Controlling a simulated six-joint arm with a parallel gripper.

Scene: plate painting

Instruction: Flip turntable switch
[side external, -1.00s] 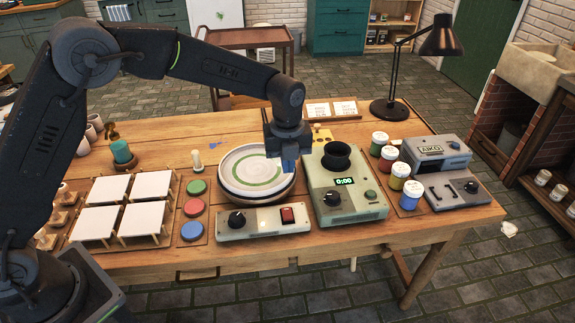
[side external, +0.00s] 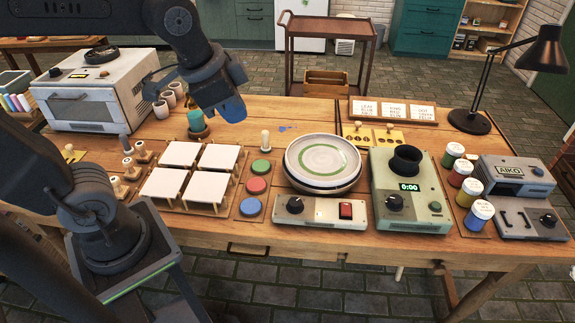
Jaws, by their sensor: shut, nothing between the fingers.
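Which way the switch is set is too small to tell. Behind the box is the turntable with a plate (side external: 322,156) on it, white-grey with a green ring. My gripper (side external: 233,110) has blue fingertips, is shut and empty, and hangs in the air behind the white tiles. It is well to the left of the switch and touches nothing that I can see.
Green, red and blue pads (side external: 257,186) lie left of the control box. A green device with a black cup and display (side external: 410,187) stands to its right, then paint jars (side external: 467,191). White tiles (side external: 203,168) lie on stands. A black lamp (side external: 540,50) stands at the back right.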

